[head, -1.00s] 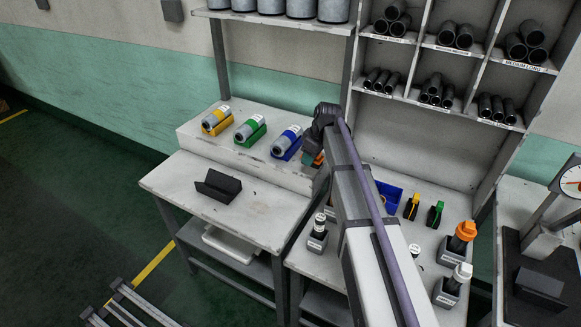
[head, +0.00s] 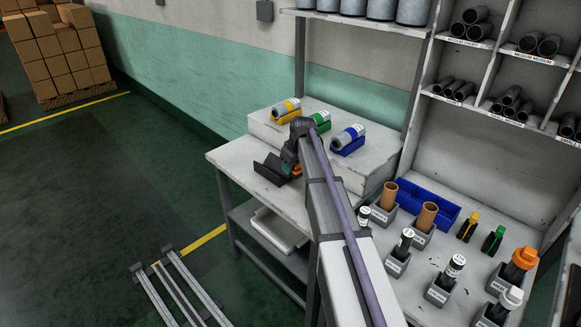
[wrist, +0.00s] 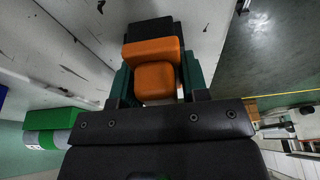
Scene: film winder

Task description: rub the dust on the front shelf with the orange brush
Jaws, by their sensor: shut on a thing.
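My gripper (wrist: 153,88) is shut on the orange brush (wrist: 152,52), which lies between its dark green fingers. A black part (wrist: 150,27) shows beyond the orange block. The brush is over the white front shelf (wrist: 203,35); I cannot tell whether it touches. Thin dark marks show on the white surfaces in the wrist view, one of them here (wrist: 75,72). In the head view my gripper (head: 293,164) is small and partly hidden by my arm, with a bit of orange at its tip.
Behind is a raised step with yellow (head: 286,110), green (head: 319,121) and blue (head: 348,139) cradles holding rolls. Right of my arm stand a blue bin (head: 428,205) and several canisters in grey holders. The floor on the left is open.

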